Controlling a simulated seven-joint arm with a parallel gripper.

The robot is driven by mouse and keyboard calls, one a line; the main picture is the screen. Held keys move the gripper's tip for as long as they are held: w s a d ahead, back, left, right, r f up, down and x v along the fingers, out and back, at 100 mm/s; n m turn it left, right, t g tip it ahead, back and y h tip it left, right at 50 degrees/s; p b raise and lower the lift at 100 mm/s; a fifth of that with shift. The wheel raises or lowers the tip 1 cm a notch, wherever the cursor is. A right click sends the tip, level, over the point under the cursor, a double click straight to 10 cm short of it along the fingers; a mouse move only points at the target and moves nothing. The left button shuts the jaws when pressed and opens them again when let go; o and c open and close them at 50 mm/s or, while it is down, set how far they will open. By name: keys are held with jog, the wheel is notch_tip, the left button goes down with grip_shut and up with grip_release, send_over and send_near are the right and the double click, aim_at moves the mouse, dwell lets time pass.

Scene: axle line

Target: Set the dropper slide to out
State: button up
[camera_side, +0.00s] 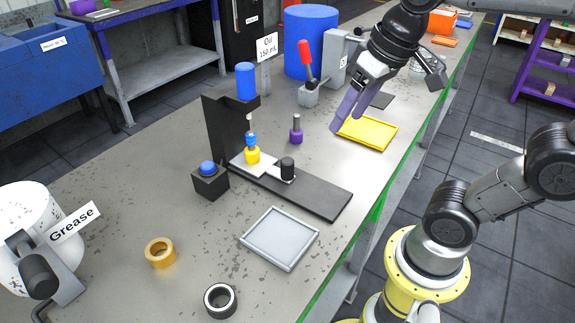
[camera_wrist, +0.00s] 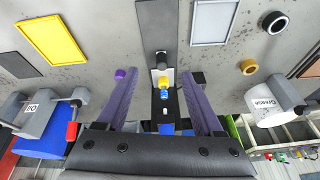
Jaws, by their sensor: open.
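The dropper slide is a white plate (camera_side: 245,164) with a black knob (camera_side: 287,168) on a long black rail (camera_side: 325,194). It sits at the tower end of the rail, and the rail's other end is bare. A yellow part with a blue top (camera_side: 252,152) stands on the plate, under the nozzle of the black dropper tower (camera_side: 225,130) with its blue bottle (camera_side: 246,80). The knob also shows in the wrist view (camera_wrist: 161,60). My gripper (camera_side: 350,118) is open and empty, above the bench to the right of the slide, apart from it. Its purple fingers flank the slide in the wrist view (camera_wrist: 158,76).
A purple-based peg (camera_side: 296,132) stands behind the rail. A yellow tray (camera_side: 368,132) lies below and right of my gripper. A red-handled press (camera_side: 308,75) is behind. A blue button box (camera_side: 209,180), a grey tray (camera_side: 280,238) and two rings lie nearer.

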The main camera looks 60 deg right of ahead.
jog(key=w+g, duration=0.2)
jog(key=w, duration=0.6)
jog(key=m+g, duration=0.1)
jog(key=g, duration=0.1)
send_over(287, 160)
notch_tip(287, 160, down, 4)
notch_tip(287, 160, down, 15)
jog(key=shift+r, duration=0.1)
grip_shut()
jog(key=shift+r, duration=0.1)
dwell(0.9)
